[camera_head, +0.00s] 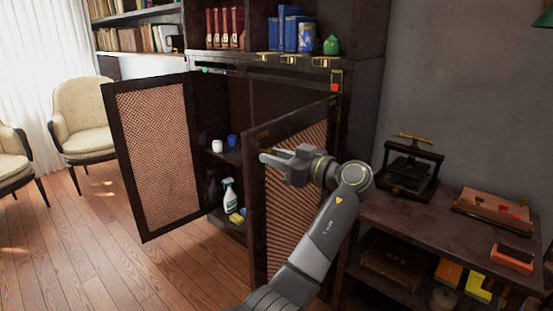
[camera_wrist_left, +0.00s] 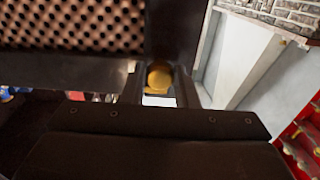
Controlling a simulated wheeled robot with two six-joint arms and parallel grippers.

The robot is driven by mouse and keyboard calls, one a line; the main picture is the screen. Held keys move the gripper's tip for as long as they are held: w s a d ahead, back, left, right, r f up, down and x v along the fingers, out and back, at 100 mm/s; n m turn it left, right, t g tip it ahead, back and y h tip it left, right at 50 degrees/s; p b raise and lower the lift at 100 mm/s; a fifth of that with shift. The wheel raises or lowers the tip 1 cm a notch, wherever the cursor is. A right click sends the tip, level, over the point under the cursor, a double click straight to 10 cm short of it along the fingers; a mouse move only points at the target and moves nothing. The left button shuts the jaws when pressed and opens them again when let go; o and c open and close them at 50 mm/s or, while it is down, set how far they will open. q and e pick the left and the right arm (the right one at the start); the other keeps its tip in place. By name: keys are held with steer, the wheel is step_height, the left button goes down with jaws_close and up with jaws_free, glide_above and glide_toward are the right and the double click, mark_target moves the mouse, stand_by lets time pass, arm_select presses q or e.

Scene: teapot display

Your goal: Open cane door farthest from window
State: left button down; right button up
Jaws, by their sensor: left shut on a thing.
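The cane door farthest from the curtained window is the right door (camera_head: 296,190) of the dark cabinet. It stands ajar, swung out from the cabinet front. My left gripper (camera_head: 268,159) is at this door's free edge. In the left wrist view, the fingers of my left gripper (camera_wrist_left: 160,88) are closed around a round brass knob (camera_wrist_left: 159,76) on the dark door frame, with cane mesh (camera_wrist_left: 75,25) beside it. The left cane door (camera_head: 157,155), nearer the window, also stands wide open. My right gripper is not in view.
Inside the cabinet are a white cup (camera_head: 217,146), a blue cup (camera_head: 232,141) and a spray bottle (camera_head: 228,194). A side table (camera_head: 400,213) with a small press (camera_head: 411,165) stands to the right. Armchairs (camera_head: 83,120) stand at the left. Wooden floor (camera_head: 130,275) is clear in front.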

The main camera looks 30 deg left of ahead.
arm_select(q)
steer(key=c, duration=1.1)
jaws_free()
steer(key=shift+c, duration=0.2)
steer(key=s+d+b, duration=0.2)
steer(key=d, duration=1.5)
steer(key=shift+s, duration=0.3)
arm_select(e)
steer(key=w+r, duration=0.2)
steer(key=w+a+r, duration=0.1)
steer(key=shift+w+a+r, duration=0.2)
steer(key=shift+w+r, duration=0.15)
arm_select(q)
steer(key=shift+d, duration=0.1)
